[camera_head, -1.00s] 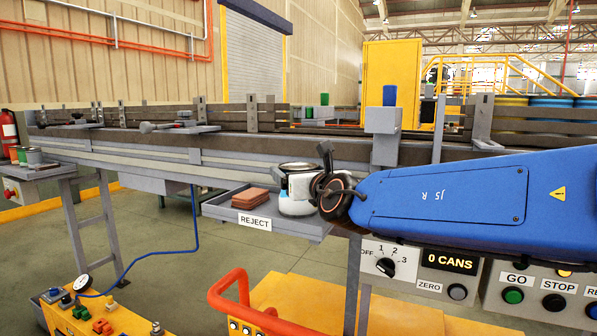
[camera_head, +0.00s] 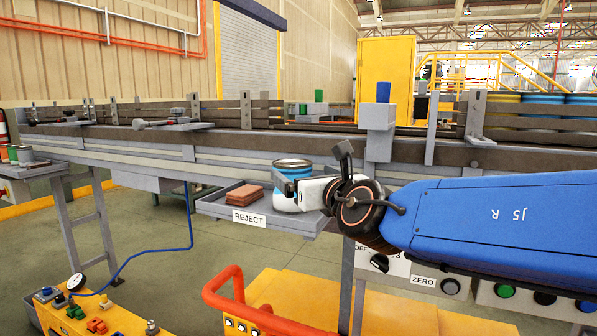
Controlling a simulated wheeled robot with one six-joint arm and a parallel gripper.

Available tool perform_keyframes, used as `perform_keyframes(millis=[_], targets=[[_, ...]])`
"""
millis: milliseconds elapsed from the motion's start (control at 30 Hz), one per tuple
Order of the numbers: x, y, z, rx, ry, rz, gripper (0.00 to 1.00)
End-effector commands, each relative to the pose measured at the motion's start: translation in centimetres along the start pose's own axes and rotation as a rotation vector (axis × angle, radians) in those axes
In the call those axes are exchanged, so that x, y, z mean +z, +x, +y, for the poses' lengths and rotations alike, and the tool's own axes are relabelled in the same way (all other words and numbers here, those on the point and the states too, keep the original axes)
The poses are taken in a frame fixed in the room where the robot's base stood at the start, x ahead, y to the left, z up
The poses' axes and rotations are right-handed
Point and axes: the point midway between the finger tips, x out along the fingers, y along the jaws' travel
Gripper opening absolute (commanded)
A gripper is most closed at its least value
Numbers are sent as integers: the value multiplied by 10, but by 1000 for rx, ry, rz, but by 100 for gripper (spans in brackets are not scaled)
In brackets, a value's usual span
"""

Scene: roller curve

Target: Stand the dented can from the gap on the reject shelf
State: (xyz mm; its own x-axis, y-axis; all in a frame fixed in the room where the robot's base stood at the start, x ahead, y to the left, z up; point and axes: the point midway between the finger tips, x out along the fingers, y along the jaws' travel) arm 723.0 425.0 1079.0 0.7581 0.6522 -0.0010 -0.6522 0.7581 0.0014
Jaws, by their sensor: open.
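The can (camera_head: 290,167), white and blue with a metal rim, stands upright on the grey reject shelf (camera_head: 232,208), towards its right end. My gripper (camera_head: 288,188) is open at the can's right side, with a dark finger in front of the can's upper body. I cannot tell whether the fingers touch the can. The gripper hides part of the can's right side, and no dent can be made out.
Reddish-brown plates (camera_head: 249,196) lie stacked on the shelf left of the can. The roller conveyor (camera_head: 225,142) runs behind. A blue can (camera_head: 383,92) stands on a grey box (camera_head: 377,117). A yellow cart with a red handle (camera_head: 228,287) stands below.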

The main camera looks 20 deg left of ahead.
Motion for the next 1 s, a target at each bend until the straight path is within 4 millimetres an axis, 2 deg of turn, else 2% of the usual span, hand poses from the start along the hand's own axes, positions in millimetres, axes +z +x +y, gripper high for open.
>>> perform_keyframes(millis=[100,300,700,767,867,967,1000], targets=[[1,-17,0,1,0,-1,94],[0,-32,0,1,0,-1,94],[0,-37,-5,-10,14,0,94],[0,-39,-16,-33,46,-2,94],[0,-50,-49,-106,153,-10,94],[-4,-69,-99,-222,320,-27,94],[-7,-80,-122,-277,398,-39,94]])
